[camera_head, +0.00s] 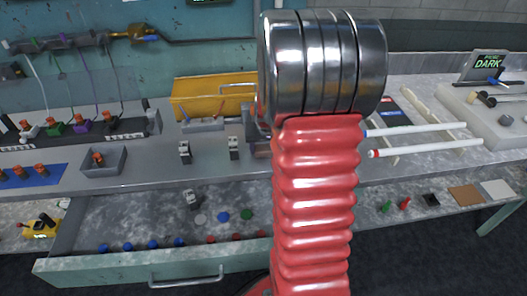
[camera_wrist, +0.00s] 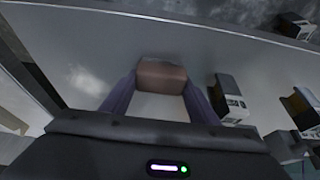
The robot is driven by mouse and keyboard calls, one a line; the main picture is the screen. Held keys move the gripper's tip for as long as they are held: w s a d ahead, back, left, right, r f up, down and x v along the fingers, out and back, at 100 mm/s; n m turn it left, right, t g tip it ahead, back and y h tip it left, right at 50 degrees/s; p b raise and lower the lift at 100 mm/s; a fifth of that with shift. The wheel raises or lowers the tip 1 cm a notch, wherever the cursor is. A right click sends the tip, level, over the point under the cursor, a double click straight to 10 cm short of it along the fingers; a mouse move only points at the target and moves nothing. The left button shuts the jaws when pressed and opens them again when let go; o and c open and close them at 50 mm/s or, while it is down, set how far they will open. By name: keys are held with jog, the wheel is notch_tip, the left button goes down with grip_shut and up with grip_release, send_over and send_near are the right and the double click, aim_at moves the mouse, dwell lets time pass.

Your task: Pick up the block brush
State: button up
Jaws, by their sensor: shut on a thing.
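The block brush (camera_wrist: 162,76) shows in the wrist view as a brown block between my two fingertips. My gripper (camera_wrist: 160,88) is shut on it, one finger at each side. Grey worktop shows around it; I cannot tell whether the brush touches the worktop or is held above it. In the head view my red ribbed arm and its metal wrist hide most of the gripper. A small brownish patch shows just left of the arm, too covered to identify surely.
Small grey-and-black clamps (camera_head: 185,152) stand left of my arm; similar ones (camera_wrist: 230,98) are near my gripper's right side. A yellow bin (camera_head: 200,92) stands behind. An open drawer (camera_head: 150,225) with small coloured parts lies in front. White rods (camera_head: 425,148) lie to the right.

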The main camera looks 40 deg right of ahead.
jog(key=shift+r, duration=0.15)
notch_tip(320, 180, up, 10)
jog(key=shift+f, duration=0.1)
dwell(0.4)
dwell(0.3)
